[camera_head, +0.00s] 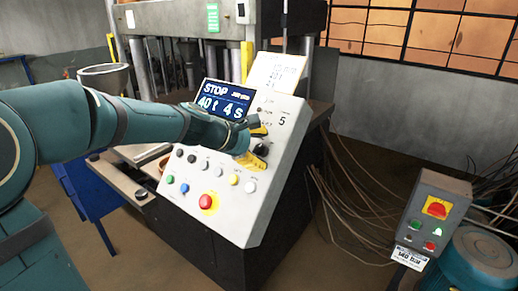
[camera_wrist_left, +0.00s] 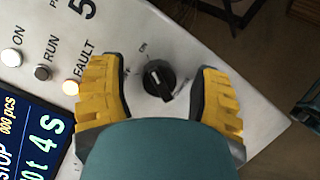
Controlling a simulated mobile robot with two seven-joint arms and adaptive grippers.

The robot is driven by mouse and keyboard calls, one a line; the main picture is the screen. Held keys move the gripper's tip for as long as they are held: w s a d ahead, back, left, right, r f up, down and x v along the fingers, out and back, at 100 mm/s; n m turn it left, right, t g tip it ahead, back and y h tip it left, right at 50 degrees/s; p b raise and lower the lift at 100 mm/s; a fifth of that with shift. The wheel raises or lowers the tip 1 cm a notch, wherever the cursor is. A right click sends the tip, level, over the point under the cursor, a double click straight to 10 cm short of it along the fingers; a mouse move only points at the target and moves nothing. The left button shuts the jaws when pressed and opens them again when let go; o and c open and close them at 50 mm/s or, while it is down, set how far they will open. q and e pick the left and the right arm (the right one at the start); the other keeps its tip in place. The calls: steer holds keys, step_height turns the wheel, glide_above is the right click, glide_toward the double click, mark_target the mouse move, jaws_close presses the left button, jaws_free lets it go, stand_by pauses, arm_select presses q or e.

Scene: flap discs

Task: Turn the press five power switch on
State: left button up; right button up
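The power switch is a round black rotary knob (camera_wrist_left: 158,78) on the sloped light-grey panel (camera_head: 232,222) marked 5. It also shows in the head view (camera_head: 262,149). A small "ON" label sits just above it in the left wrist view; its exact pointing is hard to read. My left gripper (camera_wrist_left: 161,68) is open, with one yellow finger on each side of the knob and a gap on both sides. In the head view the gripper (camera_head: 255,144) is at the panel's upper right, partly hiding the switch. My right gripper is not in view.
The display (camera_head: 224,100) reads "STOP 40 t 4 s". The white ON lamp (camera_wrist_left: 12,57) and amber FAULT lamp (camera_wrist_left: 71,88) look bright; the RUN lamp (camera_wrist_left: 42,73) is dark. A red emergency button (camera_head: 206,202) is lower down. A separate switch box (camera_head: 434,214) stands at right.

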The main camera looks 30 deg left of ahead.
arm_select(q)
steer(key=shift+s+a+r, duration=0.1)
steer(key=shift+s, duration=0.05)
steer(key=v, duration=1.1)
steer(key=shift+s+a+r, duration=0.15)
steer(key=shift+s+r, duration=0.1)
